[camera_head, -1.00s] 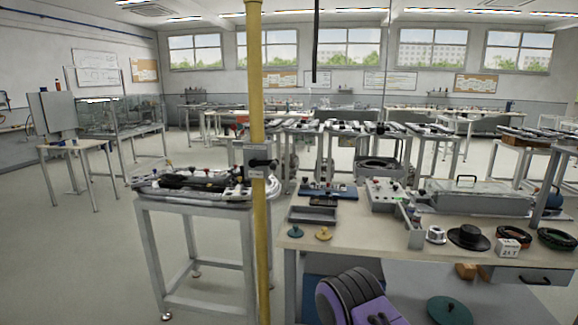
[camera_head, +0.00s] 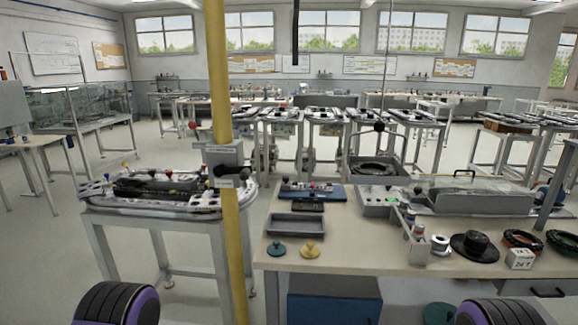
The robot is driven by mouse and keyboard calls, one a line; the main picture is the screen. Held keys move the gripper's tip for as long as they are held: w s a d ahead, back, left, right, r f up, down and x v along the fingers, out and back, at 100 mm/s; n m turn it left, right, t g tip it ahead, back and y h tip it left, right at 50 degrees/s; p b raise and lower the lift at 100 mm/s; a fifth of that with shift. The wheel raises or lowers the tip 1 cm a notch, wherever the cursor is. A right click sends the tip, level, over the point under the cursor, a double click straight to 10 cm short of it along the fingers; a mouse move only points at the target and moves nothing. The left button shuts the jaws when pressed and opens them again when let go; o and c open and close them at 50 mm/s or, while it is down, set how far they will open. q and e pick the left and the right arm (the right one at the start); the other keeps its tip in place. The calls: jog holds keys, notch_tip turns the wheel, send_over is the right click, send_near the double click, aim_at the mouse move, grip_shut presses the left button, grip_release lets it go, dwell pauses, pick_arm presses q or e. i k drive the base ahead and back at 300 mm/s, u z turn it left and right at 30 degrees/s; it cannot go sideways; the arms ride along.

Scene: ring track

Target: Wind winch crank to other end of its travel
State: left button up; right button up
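A grey winch box (camera_head: 222,154) is fixed to the yellow post (camera_head: 217,70) left of centre. A black crank (camera_head: 231,170) sits on its front face, with a dark grip toward the right end. Small pale labels show on the box, too small to read. A red knob (camera_head: 192,125) shows left of the box; I cannot tell whether it belongs to it. Neither of my grippers shows. Only black and purple parts of my own arms show at the lower left and lower right, apart from the crank.
A ring-track table (camera_head: 150,205) stands behind and left of the post. A workbench (camera_head: 350,245) to the right holds a grey tray (camera_head: 296,224), two knobbed discs, a black hat-like part (camera_head: 475,246) and coils. A dark ball (camera_head: 380,126) hangs on a line. Open floor lies left.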

aim_at(244, 172)
jog(key=u, duration=0.15)
jog(key=i, duration=0.85)
jog(key=u, duration=0.4)
